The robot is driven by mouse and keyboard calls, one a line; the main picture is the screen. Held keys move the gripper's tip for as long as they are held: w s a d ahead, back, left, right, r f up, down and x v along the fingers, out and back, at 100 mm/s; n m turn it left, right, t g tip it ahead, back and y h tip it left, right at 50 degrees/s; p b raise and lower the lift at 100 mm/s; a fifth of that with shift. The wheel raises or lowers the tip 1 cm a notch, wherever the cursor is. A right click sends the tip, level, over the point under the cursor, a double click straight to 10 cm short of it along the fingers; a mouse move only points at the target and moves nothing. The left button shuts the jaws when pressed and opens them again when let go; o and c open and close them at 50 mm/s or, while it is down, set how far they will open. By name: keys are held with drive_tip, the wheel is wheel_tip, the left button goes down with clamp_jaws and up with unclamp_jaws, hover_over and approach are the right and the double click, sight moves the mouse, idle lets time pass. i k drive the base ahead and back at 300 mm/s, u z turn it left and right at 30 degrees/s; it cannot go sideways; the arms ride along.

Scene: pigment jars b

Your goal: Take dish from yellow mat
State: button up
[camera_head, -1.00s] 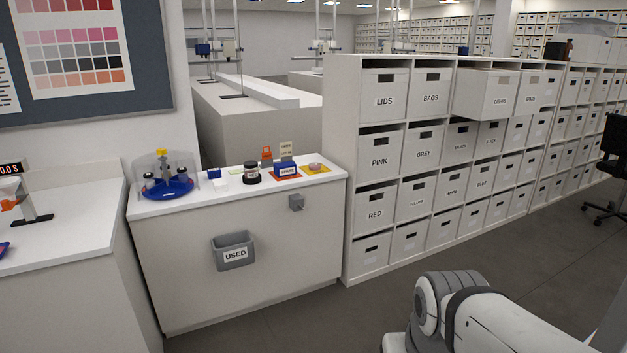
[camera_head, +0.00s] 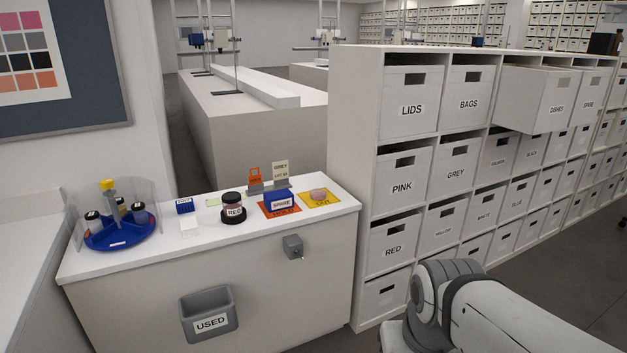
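A small pinkish round dish (camera_head: 318,194) sits on the yellow mat (camera_head: 331,202) at the right end of the white counter (camera_head: 200,243). The mat has dark lettering, too small to read surely. Part of my white and grey arm shows at the lower right, well apart from the counter. My gripper is out of the picture.
A USED bin (camera_head: 209,314) hangs in front. A shelf of labelled boxes (camera_head: 345,125) rises at right, its DISHES drawer (camera_head: 548,105) pulled out.

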sight(316, 195)
drive_tip(key=i, duration=1.7)
drive_tip(key=z, duration=0.65)
drive_tip(key=i, duration=0.95)
drive_tip(key=u, duration=2.45)
drive_tip(key=i, duration=0.15)
drive_tip(key=z, duration=0.95)
